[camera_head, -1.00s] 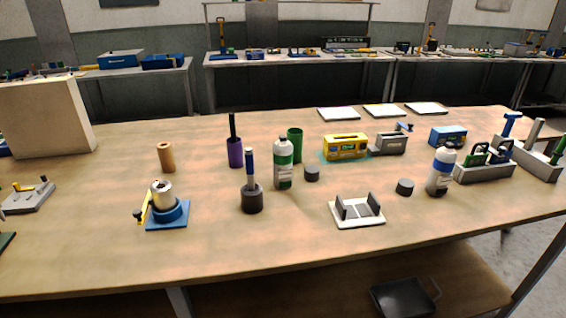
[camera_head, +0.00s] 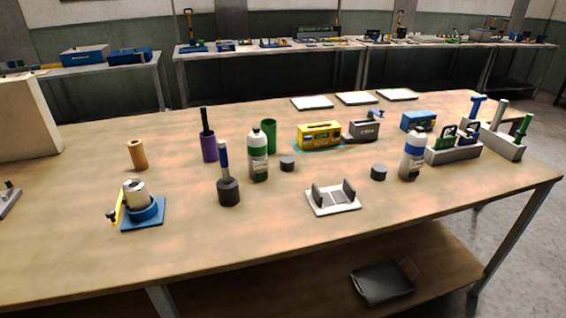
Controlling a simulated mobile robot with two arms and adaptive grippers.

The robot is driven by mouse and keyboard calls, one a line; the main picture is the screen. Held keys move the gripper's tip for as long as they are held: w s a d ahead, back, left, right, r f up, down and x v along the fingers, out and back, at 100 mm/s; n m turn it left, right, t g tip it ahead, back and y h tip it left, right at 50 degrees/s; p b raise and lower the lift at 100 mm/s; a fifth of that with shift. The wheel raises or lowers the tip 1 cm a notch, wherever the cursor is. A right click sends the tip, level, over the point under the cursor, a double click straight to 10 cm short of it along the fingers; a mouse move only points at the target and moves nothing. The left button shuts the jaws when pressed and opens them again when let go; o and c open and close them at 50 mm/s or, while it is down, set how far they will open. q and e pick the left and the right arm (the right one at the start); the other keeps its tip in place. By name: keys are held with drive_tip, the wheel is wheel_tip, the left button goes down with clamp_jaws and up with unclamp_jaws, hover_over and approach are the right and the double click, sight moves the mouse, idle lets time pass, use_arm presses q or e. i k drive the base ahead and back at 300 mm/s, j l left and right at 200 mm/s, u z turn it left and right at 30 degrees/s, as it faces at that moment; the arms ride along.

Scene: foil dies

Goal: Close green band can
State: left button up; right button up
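A white can with a green band (camera_head: 258,157) stands upright near the middle of the table, with a small dark piece at its top. I cannot tell at this size whether that is a cap or an opening. A short dark grey cylinder (camera_head: 287,164), like a lid, lies on the table just right of it. A similar dark cylinder (camera_head: 378,173) lies further right, beside a white can with a blue band (camera_head: 412,155). Neither of my grippers is in view.
A dark holder with a blue-handled tool (camera_head: 228,191), a purple cup (camera_head: 209,148) and a green cup (camera_head: 269,136) stand close around the can. A white fixture (camera_head: 333,198) stands in front to the right. The table's (camera_head: 240,240) front strip is clear.

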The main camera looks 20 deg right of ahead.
sight(256, 143)
drive_tip(key=i+l+u, duration=0.15)
drive_tip(key=l+u, duration=0.15)
drive_tip(key=l, duration=0.2)
drive_tip(key=i+l+u, duration=0.1)
drive_tip(key=l+u, duration=0.15)
drive_tip(key=l, duration=0.25)
drive_tip(key=l+u, duration=0.3)
drive_tip(key=l, duration=0.2)
